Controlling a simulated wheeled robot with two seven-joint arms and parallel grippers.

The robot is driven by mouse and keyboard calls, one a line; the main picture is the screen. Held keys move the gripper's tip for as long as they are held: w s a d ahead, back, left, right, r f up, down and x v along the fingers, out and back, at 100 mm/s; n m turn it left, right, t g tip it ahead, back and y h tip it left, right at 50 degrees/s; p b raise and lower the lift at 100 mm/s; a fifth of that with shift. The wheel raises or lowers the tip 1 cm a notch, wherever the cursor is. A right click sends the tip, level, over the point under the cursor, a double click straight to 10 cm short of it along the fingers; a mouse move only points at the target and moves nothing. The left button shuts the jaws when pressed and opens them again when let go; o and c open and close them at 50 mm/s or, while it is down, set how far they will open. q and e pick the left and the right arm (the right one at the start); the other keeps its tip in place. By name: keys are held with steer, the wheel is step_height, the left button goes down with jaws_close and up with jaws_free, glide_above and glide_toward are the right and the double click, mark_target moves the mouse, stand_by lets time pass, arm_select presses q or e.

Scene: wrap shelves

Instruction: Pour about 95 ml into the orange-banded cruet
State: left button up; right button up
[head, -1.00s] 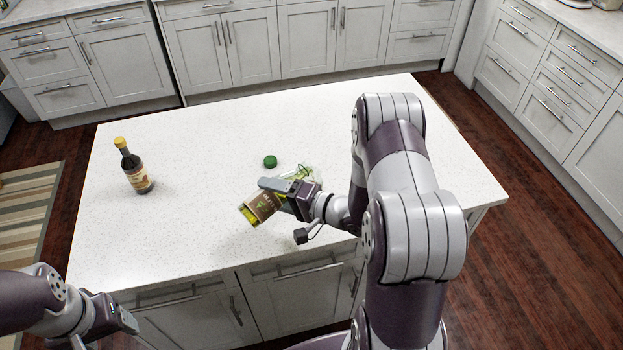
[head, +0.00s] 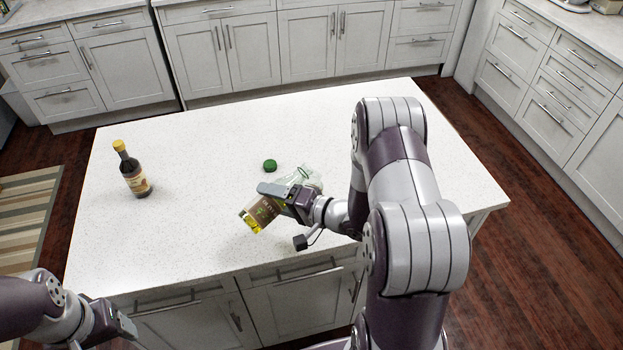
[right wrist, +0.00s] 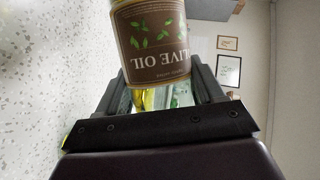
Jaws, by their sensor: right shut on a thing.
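My right gripper (head: 285,197) is shut on the olive oil bottle (head: 263,212) above the counter. The bottle is tilted, base to the lower left, with yellow oil showing at the base. Its brown label shows upside down in the right wrist view (right wrist: 152,50), with yellow oil between the fingers. Clear glass (head: 304,176) shows beyond the gripper; I cannot tell the bottle's neck from the cruet there. No orange band shows, and the cruet's fill level is hidden. My left gripper (head: 125,325) is at the lower left, away from the counter objects; its jaws are unclear.
A green cap (head: 270,166) lies on the white island counter (head: 200,140) behind the gripper. A dark bottle with a yellow cap (head: 132,172) stands upright at the left. The counter between them is clear. Cabinets line the back and right.

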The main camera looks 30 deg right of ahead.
steer(key=shift+f, duration=0.4)
arm_select(q)
steer(key=shift+f, duration=0.45)
arm_select(e)
steer(key=shift+r+h, duration=0.1)
steer(key=shift+h, duration=0.2)
arm_select(q)
steer(key=shift+r, duration=0.1)
arm_select(e)
steer(key=shift+r+n, duration=0.1)
steer(key=shift+n, duration=0.2)
